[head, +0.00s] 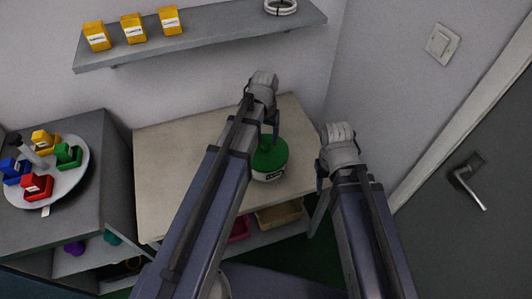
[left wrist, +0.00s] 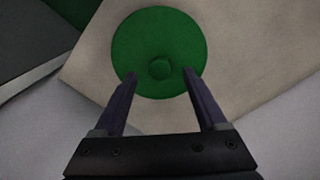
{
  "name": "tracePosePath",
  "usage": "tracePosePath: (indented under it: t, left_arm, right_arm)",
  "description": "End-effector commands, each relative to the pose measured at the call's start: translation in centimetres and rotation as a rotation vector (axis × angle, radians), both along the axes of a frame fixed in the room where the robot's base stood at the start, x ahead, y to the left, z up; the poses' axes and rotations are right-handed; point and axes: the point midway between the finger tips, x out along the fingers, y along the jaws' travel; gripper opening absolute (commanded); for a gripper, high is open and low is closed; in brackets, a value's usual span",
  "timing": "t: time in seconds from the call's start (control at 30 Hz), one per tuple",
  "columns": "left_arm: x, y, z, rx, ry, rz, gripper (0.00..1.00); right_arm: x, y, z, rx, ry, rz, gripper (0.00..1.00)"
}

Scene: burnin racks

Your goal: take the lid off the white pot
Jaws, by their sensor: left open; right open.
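The white pot (head: 268,177) stands on the right part of the light table, with a dark label on its side. Its round green lid (head: 272,157) sits on top. In the left wrist view the lid (left wrist: 150,40) and its small round knob (left wrist: 160,68) show from above. My left gripper (left wrist: 160,74) is open, with its two fingertips on either side of the knob; I cannot tell whether they touch it. In the head view the left gripper (head: 270,140) hides part of the lid. My right gripper (head: 322,178) is open and empty, right of the table.
The light table (head: 180,150) is clear left of the pot. A grey cabinet (head: 95,150) at left bears a round tray (head: 72,190) with coloured blocks. A wall shelf (head: 210,35) holds yellow boxes. Bins (head: 280,215) sit under the table. A door (head: 490,160) is at right.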

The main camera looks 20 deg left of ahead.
Motion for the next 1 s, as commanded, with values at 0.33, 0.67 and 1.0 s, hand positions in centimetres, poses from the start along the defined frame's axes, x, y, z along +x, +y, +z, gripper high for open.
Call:
tracePosePath:
  t: [0.33, 0.67, 1.0]
  left_arm:
    - [0.3, -0.2, -2.5, 0.0, 0.0, 0.0, 0.74]
    - [0.4, -0.2, -5.3, 0.0, 0.0, 0.0, 0.74]
    - [0.4, -0.2, -5.1, 0.0, 0.0, 0.0, 0.58]
  right_arm:
    - [0.0, 0.0, -2.5, 0.0, 0.0, 0.0, 0.5]
    - [0.0, 0.0, -5.3, 0.0, 0.0, 0.0, 0.5]
    - [0.0, 0.0, -5.1, 0.0, 0.0, 0.0, 0.5]
